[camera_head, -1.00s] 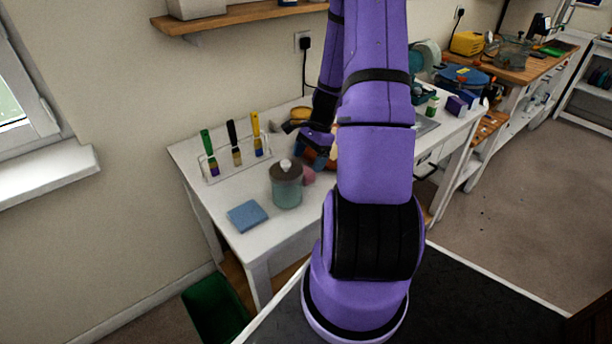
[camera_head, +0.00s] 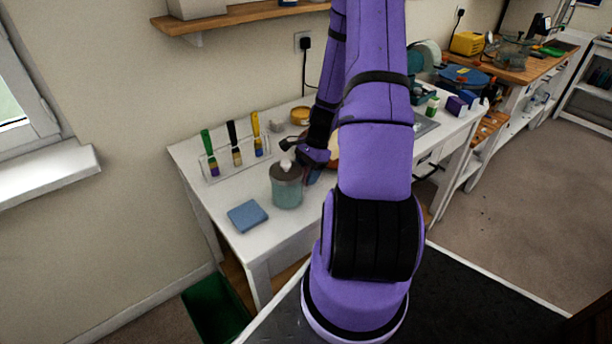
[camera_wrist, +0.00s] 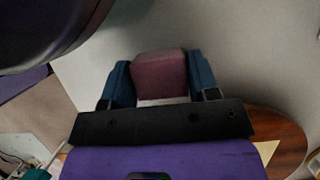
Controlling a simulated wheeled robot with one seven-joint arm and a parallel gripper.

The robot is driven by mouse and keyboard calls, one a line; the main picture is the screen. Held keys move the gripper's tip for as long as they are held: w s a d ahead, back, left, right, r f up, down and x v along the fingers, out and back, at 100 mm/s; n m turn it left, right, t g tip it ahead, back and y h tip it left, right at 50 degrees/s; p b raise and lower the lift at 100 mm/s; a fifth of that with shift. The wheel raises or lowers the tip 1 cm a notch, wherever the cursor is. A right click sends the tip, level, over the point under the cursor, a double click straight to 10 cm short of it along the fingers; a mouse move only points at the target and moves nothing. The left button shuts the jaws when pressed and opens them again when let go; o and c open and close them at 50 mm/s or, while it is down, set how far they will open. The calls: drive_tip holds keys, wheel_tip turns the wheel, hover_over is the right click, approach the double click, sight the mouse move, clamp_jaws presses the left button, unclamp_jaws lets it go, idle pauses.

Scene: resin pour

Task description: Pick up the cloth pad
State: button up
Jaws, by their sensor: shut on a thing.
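The cloth pad, which I take to be the dull pink, block-like piece (camera_wrist: 160,74), sits between my two blue fingers in the wrist view. My gripper (camera_wrist: 161,82) is shut on it, one finger touching each side. In the head view my gripper (camera_head: 313,174) is low over the white table, just right of and behind the lidded jar. The jar and my arm hide the pad there. I cannot tell whether the pad still touches the table.
The grey-green jar with a knobbed lid (camera_head: 287,188) stands close beside my gripper. A flat blue square (camera_head: 248,215) lies on the white table (camera_head: 225,191) at front left. A rack with several brushes (camera_head: 236,158) stands behind. A yellowish round container (camera_head: 300,115) is further back.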

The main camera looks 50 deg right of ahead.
sight(307, 171)
drive_tip(key=shift+r, duration=0.1)
drive_tip(key=shift+r, duration=0.45)
wheel_tip(307, 171, up, 3)
drive_tip(key=shift+s+f, duration=0.1)
drive_tip(key=shift+f, duration=0.05)
drive_tip(key=s+d, duration=0.2)
drive_tip(key=s, duration=0.3)
drive_tip(key=s+d, duration=0.1)
drive_tip(key=s, duration=0.3)
drive_tip(key=s+d+r, duration=0.1)
drive_tip(key=s+d, duration=0.1)
drive_tip(key=s, duration=0.3)
drive_tip(key=shift+s+d+r, duration=0.1)
drive_tip(key=shift+s+d, duration=0.25)
drive_tip(key=shift+o, duration=0.4)
